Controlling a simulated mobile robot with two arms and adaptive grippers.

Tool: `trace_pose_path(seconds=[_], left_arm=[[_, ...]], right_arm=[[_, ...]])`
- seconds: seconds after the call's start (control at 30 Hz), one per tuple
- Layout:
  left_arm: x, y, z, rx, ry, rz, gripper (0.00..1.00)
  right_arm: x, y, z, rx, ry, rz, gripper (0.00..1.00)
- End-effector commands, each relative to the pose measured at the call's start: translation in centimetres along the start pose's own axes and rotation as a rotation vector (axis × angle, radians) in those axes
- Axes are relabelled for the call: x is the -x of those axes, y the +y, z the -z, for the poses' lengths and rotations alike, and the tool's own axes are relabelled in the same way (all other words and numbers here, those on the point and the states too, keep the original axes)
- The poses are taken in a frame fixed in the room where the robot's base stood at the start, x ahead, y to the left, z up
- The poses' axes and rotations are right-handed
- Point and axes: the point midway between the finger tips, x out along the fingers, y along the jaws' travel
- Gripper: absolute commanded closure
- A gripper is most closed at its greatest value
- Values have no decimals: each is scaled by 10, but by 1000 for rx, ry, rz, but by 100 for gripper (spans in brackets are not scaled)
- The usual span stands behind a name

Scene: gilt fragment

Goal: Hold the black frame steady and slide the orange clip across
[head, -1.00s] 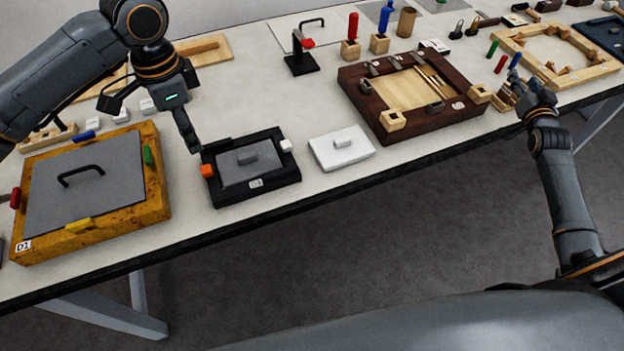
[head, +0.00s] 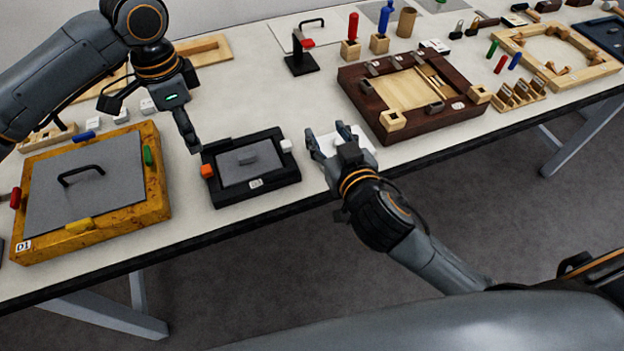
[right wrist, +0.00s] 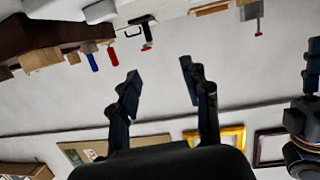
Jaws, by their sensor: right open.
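The black frame (head: 227,195) lies flat near the table's front edge, with a grey panel (head: 240,163) inside. The orange clip (head: 207,171) sits on its left side; a white clip (head: 287,146) is at its upper right. My left gripper (head: 195,148) points down at the frame's upper left corner; whether it touches is unclear, and its jaw gap does not show. My right gripper (head: 328,143) is open and empty to the right of the frame, above a white plate that it partly hides. Its spread fingers show in the right wrist view (right wrist: 159,74).
A yellow box (head: 155,205) with a grey lid stands left of the frame. The white plate (head: 367,151) lies right of it, then a dark brown wooden frame (head: 367,97). A black stand (head: 302,64) is behind. The table between is clear.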

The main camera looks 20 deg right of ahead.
Motion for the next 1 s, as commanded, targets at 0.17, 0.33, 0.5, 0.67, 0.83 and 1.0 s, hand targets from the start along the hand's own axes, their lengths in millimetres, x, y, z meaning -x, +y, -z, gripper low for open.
trace_pose_path(seconds=[0.17, 0.33, 0.5, 0.67, 0.83, 1.0], left_arm=[[0, 0, 0, 0, 0, 0, 62], [0, 0, 0, 0, 0, 0, 62], [0, 0, 0, 0, 0, 0, 62], [0, 0, 0, 0, 0, 0, 62], [0, 0, 0, 0, 0, 0, 62], [0, 0, 0, 0, 0, 0, 62]], right_arm=[[51, -42, -18, -21, -76, 47, 53], [67, -56, -35, -13, -132, 70, 53], [56, -59, -39, -8, -139, 72, 53], [27, -60, -43, -7, -138, 71, 53], [-7, -63, -47, -6, -138, 71, 53], [-37, -65, -51, -8, -138, 72, 53]])
